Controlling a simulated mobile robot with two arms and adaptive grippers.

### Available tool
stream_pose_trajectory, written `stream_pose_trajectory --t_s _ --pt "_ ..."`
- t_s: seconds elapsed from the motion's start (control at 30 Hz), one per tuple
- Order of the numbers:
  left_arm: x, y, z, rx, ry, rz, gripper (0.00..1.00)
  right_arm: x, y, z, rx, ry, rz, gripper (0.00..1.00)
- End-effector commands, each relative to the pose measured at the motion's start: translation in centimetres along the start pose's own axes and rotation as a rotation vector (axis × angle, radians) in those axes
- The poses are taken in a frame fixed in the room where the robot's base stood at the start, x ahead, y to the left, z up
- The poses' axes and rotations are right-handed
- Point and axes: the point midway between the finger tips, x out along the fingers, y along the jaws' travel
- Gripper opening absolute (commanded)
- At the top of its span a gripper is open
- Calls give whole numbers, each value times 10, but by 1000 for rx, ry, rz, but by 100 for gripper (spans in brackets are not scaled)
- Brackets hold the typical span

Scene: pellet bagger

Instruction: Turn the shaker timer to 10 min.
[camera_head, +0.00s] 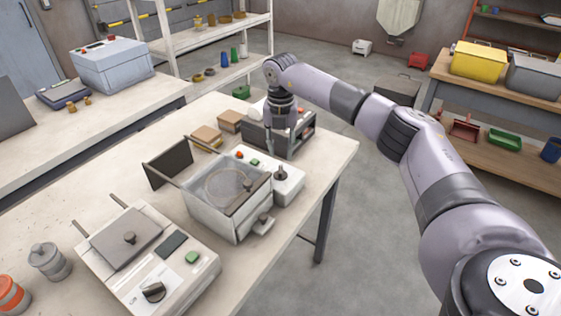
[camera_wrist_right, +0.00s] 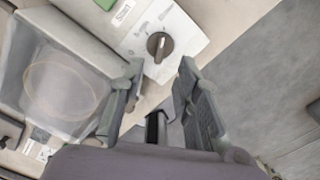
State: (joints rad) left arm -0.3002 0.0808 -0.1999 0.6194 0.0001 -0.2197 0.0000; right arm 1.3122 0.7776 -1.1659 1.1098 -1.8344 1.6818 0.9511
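The shaker timer knob (camera_wrist_right: 159,46) is a dark round dial with a light pointer line on a white control panel (camera_wrist_right: 185,22). The pointer runs roughly up and down in the wrist view; the scale print is too small to read. The panel also shows in the head view (camera_head: 291,186), right of the shaker's clear-topped box (camera_head: 215,207). My right gripper (camera_head: 284,146) reaches down above the panel. In the wrist view its two fingers (camera_wrist_right: 160,92) are spread apart with nothing between them, and the knob lies just beyond their tips. My left gripper is not in view.
A green button (camera_wrist_right: 106,3) labelled Start sits beside the knob. A grey open-fronted device (camera_head: 262,138) stands close behind the panel. A second machine with a lid and dial (camera_head: 150,250) is at the front left. The table's right edge is near the panel.

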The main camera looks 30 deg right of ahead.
Motion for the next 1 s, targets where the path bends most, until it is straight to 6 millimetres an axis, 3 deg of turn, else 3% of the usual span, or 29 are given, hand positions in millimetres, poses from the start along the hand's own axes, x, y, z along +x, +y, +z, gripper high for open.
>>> stream_pose_trajectory --t_s 0.1,0.3,1.0 --pt "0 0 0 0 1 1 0 -24 0 1 0 -3 2 30" --pt "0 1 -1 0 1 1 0 -46 0 0 0 -1 0 30" --pt "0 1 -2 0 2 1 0 -50 0 0 0 0 -1 30"
